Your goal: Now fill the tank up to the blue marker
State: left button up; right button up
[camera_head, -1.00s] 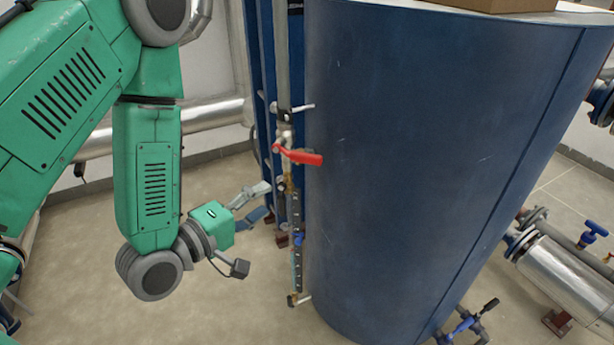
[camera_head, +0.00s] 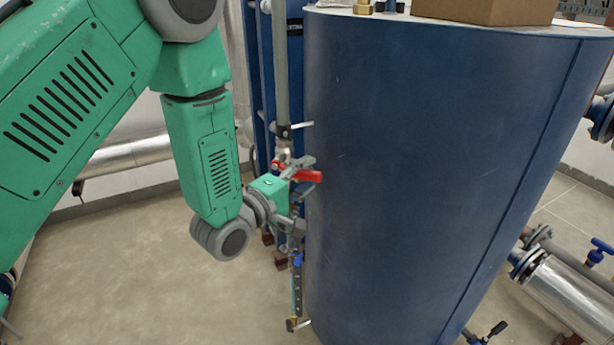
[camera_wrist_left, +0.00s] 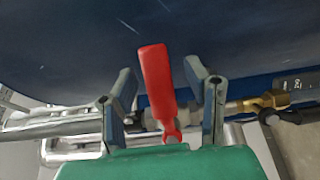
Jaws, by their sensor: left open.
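The big dark blue tank (camera_head: 430,170) fills the centre of the head view and the top of the left wrist view (camera_wrist_left: 240,40). A valve with a red lever (camera_head: 308,176) sits on the vertical pipe at its left side. My left gripper (camera_head: 299,190) is at this valve, open. In the left wrist view the red lever (camera_wrist_left: 156,85) stands between the two spread fingers (camera_wrist_left: 163,90), with gaps on both sides. Below the valve, a narrow level gauge (camera_head: 296,290) carries a small blue piece (camera_head: 298,259), maybe the marker. The liquid level cannot be made out. My right gripper is out of view.
A cardboard box (camera_head: 485,10) and brass fittings (camera_head: 363,7) are on the tank top. Pipes with blue-handled valves (camera_head: 599,250) are at the right. A silver pipe (camera_head: 125,157) runs along the wall at left. The floor (camera_head: 130,270) at left is clear.

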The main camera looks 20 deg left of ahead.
pick_arm(q)
jog(key=shift+w+d, duration=0.1)
jog(key=shift+w, duration=0.1)
grip_shut()
